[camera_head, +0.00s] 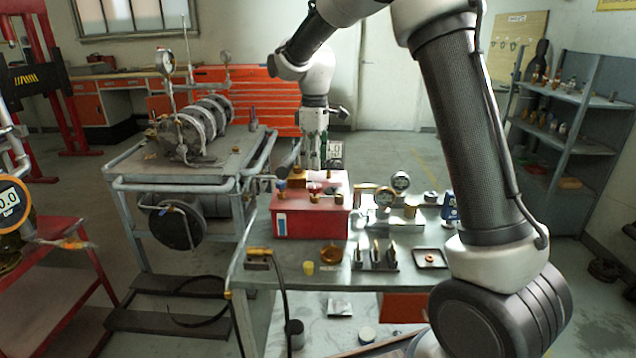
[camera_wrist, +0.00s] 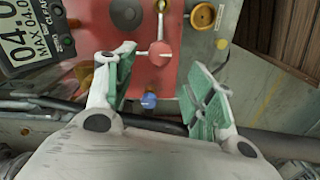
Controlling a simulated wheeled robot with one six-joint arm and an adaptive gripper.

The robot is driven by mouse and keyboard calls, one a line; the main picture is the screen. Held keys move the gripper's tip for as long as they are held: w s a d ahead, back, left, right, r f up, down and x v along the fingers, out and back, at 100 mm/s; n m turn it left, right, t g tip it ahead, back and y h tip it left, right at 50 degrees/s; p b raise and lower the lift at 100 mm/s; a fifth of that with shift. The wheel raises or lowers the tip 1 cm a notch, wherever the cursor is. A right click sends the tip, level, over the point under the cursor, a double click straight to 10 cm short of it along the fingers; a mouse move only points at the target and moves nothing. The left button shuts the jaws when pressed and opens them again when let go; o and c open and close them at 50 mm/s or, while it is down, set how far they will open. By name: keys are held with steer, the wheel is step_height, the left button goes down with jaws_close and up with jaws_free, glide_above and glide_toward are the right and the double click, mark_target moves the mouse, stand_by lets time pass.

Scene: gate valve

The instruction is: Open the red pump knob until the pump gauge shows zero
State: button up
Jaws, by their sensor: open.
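The red pump knob (camera_wrist: 161,53) is a small round handle with a pale stem, on the red pump box (camera_wrist: 140,30) in the wrist view. A blue knob (camera_wrist: 149,98) sits just below it. My gripper (camera_wrist: 160,64) is open, with green-padded fingers either side of the red knob; I see no contact. In the head view my gripper (camera_head: 312,160) points down above the red pump box (camera_head: 310,222). A digital gauge (camera_wrist: 32,32) in the wrist view reads about 04.0, with MAX 04.0 below; its edge is cut off.
Dial gauges (camera_head: 401,181) and small fittings crowd the bench to the right. A grey cart (camera_head: 130,184) with piping stands left. An orange round gauge (camera_head: 12,202) is at far left.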

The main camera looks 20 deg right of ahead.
mark_target(315, 185)
step_height(315, 185, down, 8)
steer(key=shift+r, duration=0.15)
steer(key=shift+c, duration=0.2)
steer(key=c, duration=1)
